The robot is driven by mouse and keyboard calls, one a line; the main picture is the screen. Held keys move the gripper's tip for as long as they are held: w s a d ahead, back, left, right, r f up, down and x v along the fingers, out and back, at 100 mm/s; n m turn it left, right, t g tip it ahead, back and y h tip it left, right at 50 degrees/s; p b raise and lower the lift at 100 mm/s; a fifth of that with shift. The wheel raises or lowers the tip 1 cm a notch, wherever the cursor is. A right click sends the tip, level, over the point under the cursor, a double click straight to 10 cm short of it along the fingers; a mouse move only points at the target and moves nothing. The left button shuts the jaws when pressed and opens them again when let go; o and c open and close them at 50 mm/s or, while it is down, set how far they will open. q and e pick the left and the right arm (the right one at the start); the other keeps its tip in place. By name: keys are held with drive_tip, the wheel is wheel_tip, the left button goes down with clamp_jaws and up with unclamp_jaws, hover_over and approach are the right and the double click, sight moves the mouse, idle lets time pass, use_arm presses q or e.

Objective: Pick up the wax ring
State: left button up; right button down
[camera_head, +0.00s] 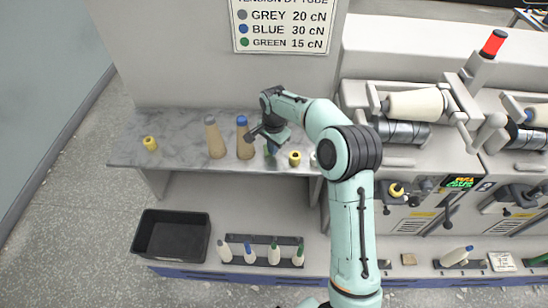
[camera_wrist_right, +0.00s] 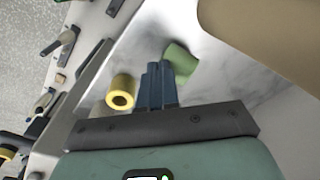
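A small green ring (camera_head: 267,153) is near the front edge of the marble-patterned shelf, at the fingers of my right gripper (camera_head: 272,147). In the right wrist view the green ring (camera_wrist_right: 183,69) looks tilted and is partly covered by the blue fingers (camera_wrist_right: 162,82), which are close together. Whether they grip it or only touch it is not clear. A yellow ring (camera_head: 295,158) stands just right of the gripper, and it also shows in the right wrist view (camera_wrist_right: 122,91). Another yellow ring (camera_head: 150,143) stands at the shelf's left end. My left gripper is out of view.
Two tan cones, one grey-tipped (camera_head: 215,140) and one blue-tipped (camera_head: 244,140), stand on the shelf (camera_head: 180,150) left of the gripper. A black bin (camera_head: 171,235) and a rack of small bobbins (camera_head: 262,252) are below. Winding machines (camera_head: 420,150) stand at right.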

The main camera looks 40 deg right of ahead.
sight(275, 161)
drive_tip(key=s+f, duration=0.1)
drive_tip(key=s+f+g, duration=0.1)
drive_tip(key=f, duration=0.1)
drive_tip(key=shift+a+f, duration=0.1)
drive_tip(key=c, duration=1.8)
unclamp_jaws()
drive_tip(key=shift+w, duration=0.2)
drive_tip(key=o, duration=0.5)
drive_tip(key=shift+w+d, duration=0.2)
drive_tip(key=o, duration=0.8)
drive_tip(key=shift+w+a, duration=0.1)
drive_tip(key=shift+a, duration=0.05)
drive_tip(key=shift+r, duration=0.25)
